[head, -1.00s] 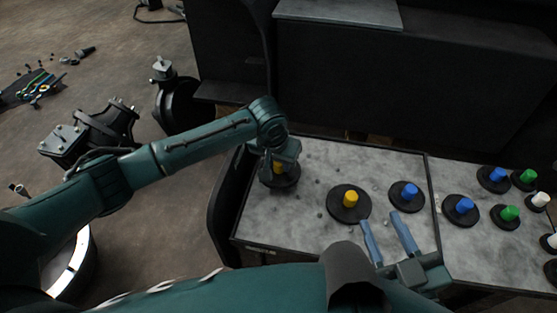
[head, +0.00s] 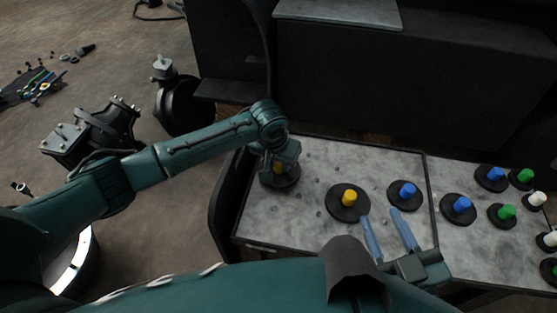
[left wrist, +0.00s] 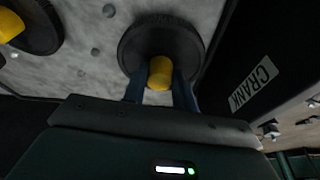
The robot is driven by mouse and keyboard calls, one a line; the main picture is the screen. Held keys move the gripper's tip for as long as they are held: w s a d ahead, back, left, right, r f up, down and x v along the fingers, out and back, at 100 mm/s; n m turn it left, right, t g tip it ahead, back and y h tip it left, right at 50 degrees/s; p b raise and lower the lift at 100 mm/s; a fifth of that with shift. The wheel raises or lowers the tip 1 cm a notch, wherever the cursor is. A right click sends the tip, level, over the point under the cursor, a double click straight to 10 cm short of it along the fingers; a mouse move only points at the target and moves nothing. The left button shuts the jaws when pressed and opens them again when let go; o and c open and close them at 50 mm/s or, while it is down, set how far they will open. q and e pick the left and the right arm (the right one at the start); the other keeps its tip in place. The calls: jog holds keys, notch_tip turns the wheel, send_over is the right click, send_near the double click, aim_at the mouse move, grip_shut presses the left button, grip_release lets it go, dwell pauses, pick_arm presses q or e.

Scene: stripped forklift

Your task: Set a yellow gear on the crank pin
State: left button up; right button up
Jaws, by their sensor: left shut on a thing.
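A yellow gear, a dark disc with a yellow hub (head: 280,181), lies at the left end of the grey table top. My left gripper (head: 278,168) is over it, shut on the yellow hub, which also shows between the fingers in the left wrist view (left wrist: 160,72). A second yellow gear (head: 348,203) lies to its right, untouched. My right gripper (head: 388,233) is open and empty near the front of the table. A CRANK label (left wrist: 252,83) shows in the left wrist view. I cannot make out the crank pin with certainty.
Blue gears (head: 407,195), green gears (head: 502,215) and white gears (head: 538,199) lie along the right. A small metal fitting (left wrist: 270,130) sits beyond the CRANK label. A dark machine body (head: 390,95) stands behind the table. Dark parts (head: 95,135) lie on the floor at left.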

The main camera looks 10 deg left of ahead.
pick_arm(q)
jog(key=shift+w+f, duration=0.1)
jog(key=shift+f, duration=0.4)
pick_arm(e)
jog(key=shift+f, duration=0.1)
pick_arm(q)
jog(key=shift+f, duration=0.15)
jog(key=o, duration=1)
jog(key=shift+f, duration=0.15)
jog(key=p+v, duration=0.5)
jog(key=v, duration=0.8)
jog(key=shift+r, duration=0.25)
pick_arm(e)
jog(key=d+m+g+h, duration=0.1)
jog(key=s+m+g+h, duration=0.1)
jog(key=g, duration=0.1)
jog(key=shift+s+d+f, duration=0.1)
jog(key=shift+s+d, duration=0.1)
jog(key=shift+d, duration=0.15)
